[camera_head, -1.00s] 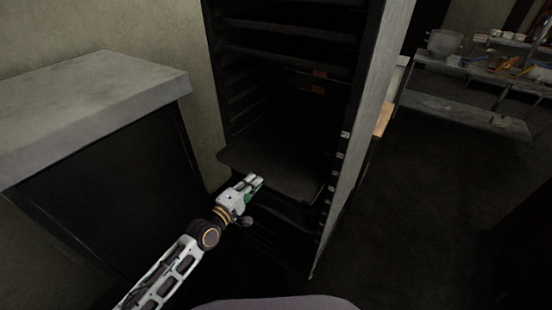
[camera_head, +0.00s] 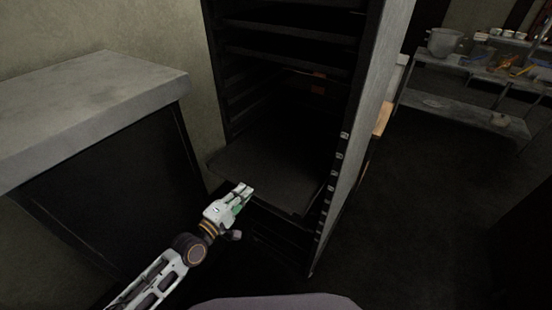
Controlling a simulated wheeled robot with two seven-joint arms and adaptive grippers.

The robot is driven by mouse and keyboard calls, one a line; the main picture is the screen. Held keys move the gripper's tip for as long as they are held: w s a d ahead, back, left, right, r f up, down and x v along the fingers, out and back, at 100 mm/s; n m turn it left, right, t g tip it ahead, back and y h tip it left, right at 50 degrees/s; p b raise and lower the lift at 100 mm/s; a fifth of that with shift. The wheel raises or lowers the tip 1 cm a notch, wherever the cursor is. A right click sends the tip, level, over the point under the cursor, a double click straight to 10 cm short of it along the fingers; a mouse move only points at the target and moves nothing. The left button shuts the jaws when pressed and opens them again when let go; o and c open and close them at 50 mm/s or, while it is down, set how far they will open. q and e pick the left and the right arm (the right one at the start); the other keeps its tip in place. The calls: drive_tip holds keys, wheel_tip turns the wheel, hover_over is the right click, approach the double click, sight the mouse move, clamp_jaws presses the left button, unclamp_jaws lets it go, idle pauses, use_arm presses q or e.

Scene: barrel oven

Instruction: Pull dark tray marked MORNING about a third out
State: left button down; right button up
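The dark tray (camera_head: 275,165) lies flat in the tall dark rack (camera_head: 354,130), with its front part sticking out toward me. No MORNING mark can be read on it from here. My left gripper (camera_head: 244,191) is at the tray's front edge, left of the middle, with its fingertips at the rim. It appears closed on that edge, though the lower finger is partly hidden. My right gripper is not in view.
A grey-topped counter (camera_head: 90,100) stands close on the left of the rack. Other dark trays (camera_head: 290,48) sit higher in the rack. A metal shelf unit (camera_head: 470,110) with a pot (camera_head: 443,42) stands at the back right. The floor on the right is clear.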

use_arm(q)
drive_tip(key=shift+v, duration=1.85)
drive_tip(key=c, duration=1.6)
unclamp_jaws()
drive_tip(key=p+v, duration=0.2)
drive_tip(key=v, duration=0.6)
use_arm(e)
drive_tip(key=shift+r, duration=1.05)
